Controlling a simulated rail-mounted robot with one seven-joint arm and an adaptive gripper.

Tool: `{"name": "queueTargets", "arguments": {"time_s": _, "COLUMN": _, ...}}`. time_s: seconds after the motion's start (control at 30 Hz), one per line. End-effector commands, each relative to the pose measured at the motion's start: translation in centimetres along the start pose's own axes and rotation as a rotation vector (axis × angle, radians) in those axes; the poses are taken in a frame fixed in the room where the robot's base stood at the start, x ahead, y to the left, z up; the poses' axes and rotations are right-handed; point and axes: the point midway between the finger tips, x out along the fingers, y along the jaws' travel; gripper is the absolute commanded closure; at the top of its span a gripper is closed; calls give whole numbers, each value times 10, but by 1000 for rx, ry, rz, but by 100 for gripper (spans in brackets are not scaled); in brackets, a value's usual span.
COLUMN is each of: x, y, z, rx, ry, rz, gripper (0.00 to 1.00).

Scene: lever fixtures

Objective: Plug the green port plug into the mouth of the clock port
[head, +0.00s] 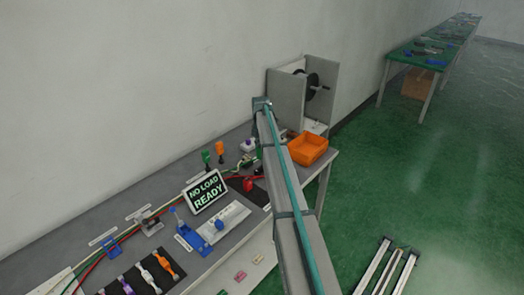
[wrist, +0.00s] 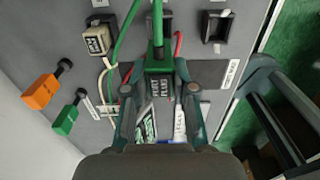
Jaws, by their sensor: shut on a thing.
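The green port plug (wrist: 158,66) is between the fingers of my gripper (wrist: 159,88), which is shut on it. A green cable (wrist: 127,28) runs by the plug towards the top of the wrist view. A dark socket (wrist: 216,27) stands to the upper right, and a beige block (wrist: 97,40) with a dark face to the upper left. I cannot read which is the clock port. In the head view, my arm hides most of the gripper.
An orange handle (wrist: 40,92) and a green handle (wrist: 65,120) stand left of the gripper. A red cable (wrist: 179,44) passes close by on the right. In the head view, an orange bin (head: 307,148) and a "NO LOAD READY" sign (head: 206,191) stand on the bench.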

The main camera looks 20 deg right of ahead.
Motion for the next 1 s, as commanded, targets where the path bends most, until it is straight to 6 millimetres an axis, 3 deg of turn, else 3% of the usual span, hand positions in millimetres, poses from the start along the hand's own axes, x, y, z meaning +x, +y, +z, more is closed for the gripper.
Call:
{"name": "queueTargets", "arguments": {"time_s": 0.37, "x": 8, "y": 0, "z": 0, "rx": -1, "ry": 0, "rz": 0, "gripper": 100}}
{"name": "queueTargets", "arguments": {"time_s": 1.0, "x": 55, "y": 0, "z": 0, "rx": -1, "ry": 0, "rz": 0, "gripper": 100}}
